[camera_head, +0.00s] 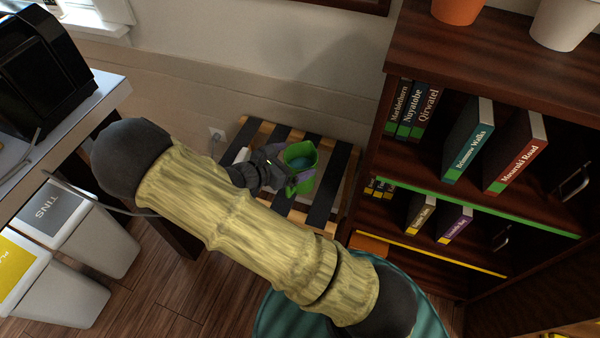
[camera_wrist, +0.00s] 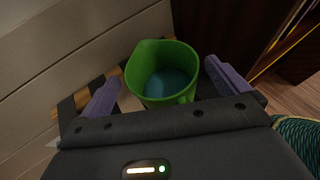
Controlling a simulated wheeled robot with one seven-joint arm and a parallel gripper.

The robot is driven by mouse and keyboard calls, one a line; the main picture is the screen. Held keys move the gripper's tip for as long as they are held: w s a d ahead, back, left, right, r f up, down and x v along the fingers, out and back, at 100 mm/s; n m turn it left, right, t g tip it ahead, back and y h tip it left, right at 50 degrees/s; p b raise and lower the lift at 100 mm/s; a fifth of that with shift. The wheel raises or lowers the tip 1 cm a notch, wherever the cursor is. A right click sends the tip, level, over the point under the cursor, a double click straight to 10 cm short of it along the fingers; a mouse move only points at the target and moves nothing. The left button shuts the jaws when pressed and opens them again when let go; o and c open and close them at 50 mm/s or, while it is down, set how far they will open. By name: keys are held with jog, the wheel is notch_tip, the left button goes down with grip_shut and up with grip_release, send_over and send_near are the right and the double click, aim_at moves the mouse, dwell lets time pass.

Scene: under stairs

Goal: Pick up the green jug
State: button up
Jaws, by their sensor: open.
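The green jug (camera_head: 301,156) stands on a low slatted rack (camera_head: 322,206) against the wall, partly hidden by my gripper in the head view. My gripper (camera_wrist: 158,88) is open, with one purple finger on each side of the jug. A gap shows between each finger and the jug in the wrist view. My gripper also shows in the head view (camera_head: 292,180), right at the jug.
A dark bookshelf (camera_head: 440,55) with books and pots stands close on the right of the rack. A desk (camera_head: 100,95) and lidded bins (camera_head: 85,225) are on the left. A wall socket (camera_head: 217,134) is behind the rack. Wooden floor shows below.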

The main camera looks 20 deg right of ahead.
jog(key=x, duration=0.3)
jog(key=shift+b, duration=0.3)
jog(key=shift+r, duration=0.1)
jog(key=c, duration=1.8)
jog(key=shift+c, duration=0.2)
jog(key=shift+r, duration=0.2)
notch_tip(320, 180, up, 10)
jog(key=p, duration=0.3)
jog(key=shift+f, duration=0.2)
